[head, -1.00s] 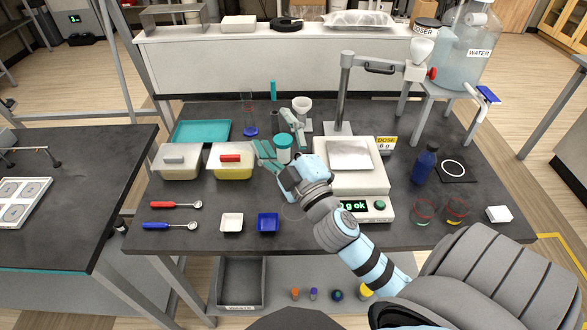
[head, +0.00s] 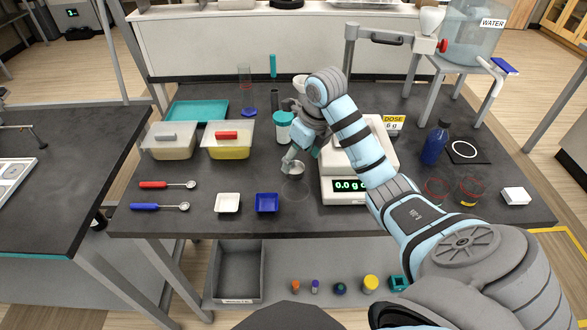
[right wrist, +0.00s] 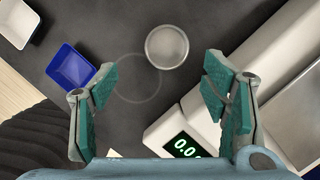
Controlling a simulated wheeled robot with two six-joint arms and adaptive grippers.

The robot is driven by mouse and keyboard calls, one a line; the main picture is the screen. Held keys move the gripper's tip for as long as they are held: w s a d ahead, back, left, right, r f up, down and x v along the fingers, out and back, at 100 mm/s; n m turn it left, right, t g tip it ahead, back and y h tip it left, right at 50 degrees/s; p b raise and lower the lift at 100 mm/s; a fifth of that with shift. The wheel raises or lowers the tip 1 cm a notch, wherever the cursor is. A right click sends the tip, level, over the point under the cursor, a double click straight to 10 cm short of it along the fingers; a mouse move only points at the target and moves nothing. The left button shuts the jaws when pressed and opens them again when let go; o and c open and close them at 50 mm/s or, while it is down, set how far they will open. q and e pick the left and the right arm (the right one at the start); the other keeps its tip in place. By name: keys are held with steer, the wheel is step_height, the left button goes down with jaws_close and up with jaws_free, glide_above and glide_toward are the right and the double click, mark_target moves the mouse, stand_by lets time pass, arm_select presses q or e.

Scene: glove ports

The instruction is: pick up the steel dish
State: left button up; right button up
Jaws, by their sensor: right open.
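The steel dish (right wrist: 167,46) is a small round silver dish on the dark bench. In the right wrist view it lies beyond my open fingertips, slightly right of centre. In the head view the dish (head: 295,169) is partly hidden by my right gripper (head: 302,157). My right gripper also shows in the right wrist view (right wrist: 160,85), its teal-padded fingers wide apart and nothing between them. The dish sits at the edge of a faint ring mark (right wrist: 135,78) on the bench. My left gripper is not in view.
The balance (head: 345,190) stands close right of the dish. A blue tray (head: 266,203) and a white tray (head: 228,203) lie to the front left. A teal-lidded jar (head: 283,132) and a yellow-filled tub (head: 228,140) stand behind and left.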

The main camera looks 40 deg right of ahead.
mark_target(293, 170)
steer(key=x, duration=0.3)
steer(key=w+b+x, duration=0.1)
steer(key=x, duration=0.1)
steer(key=shift+d+f, duration=0.1)
steer(key=shift+d, duration=0.25)
steer(key=c, duration=1.2)
